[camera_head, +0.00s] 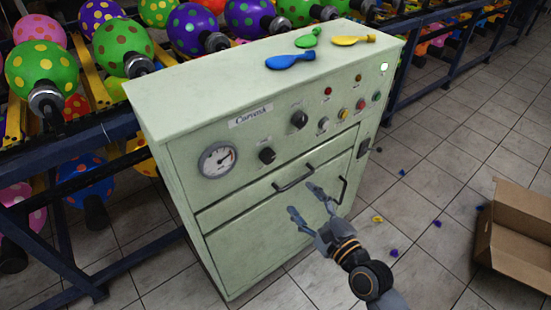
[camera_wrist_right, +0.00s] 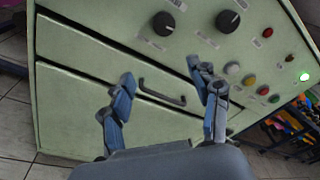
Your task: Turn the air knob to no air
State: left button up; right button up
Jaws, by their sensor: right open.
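The pale green control cabinet (camera_head: 190,160) has two black knobs on its front: a left knob (camera_head: 267,155) and an upper right knob (camera_head: 299,119). The labels beside them are too small to read, so I cannot tell which is the air knob. In the right wrist view the left knob (camera_wrist_right: 163,23) and the right knob (camera_wrist_right: 228,21) sit near the top edge, beyond the fingertips. My right gripper (camera_head: 304,201) is open and empty in front of the drawer handle, below the knobs. It also shows in the right wrist view (camera_wrist_right: 161,72). My left gripper is not in view.
A round gauge (camera_head: 218,160) is left of the knobs, with several coloured buttons and lamps to the right. Drawer handles (camera_head: 293,179) stick out below. Deflated balloons (camera_head: 290,60) lie on top. Balloon racks stand behind; a cardboard box (camera_head: 515,240) is on the right floor.

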aim_at(270, 159)
jog(key=shift+m, duration=0.3)
jog(key=r+x, duration=0.1)
jog(key=x, duration=0.8)
jog(key=a+r+x, duration=0.1)
jog(key=x, duration=0.4)
jog(key=shift+s+d+r, duration=0.1)
jog(key=shift+s+r, duration=0.15)
jog(key=shift+r, duration=0.05)
jog(key=shift+c, duration=0.5)
jog(key=c, duration=1.1)
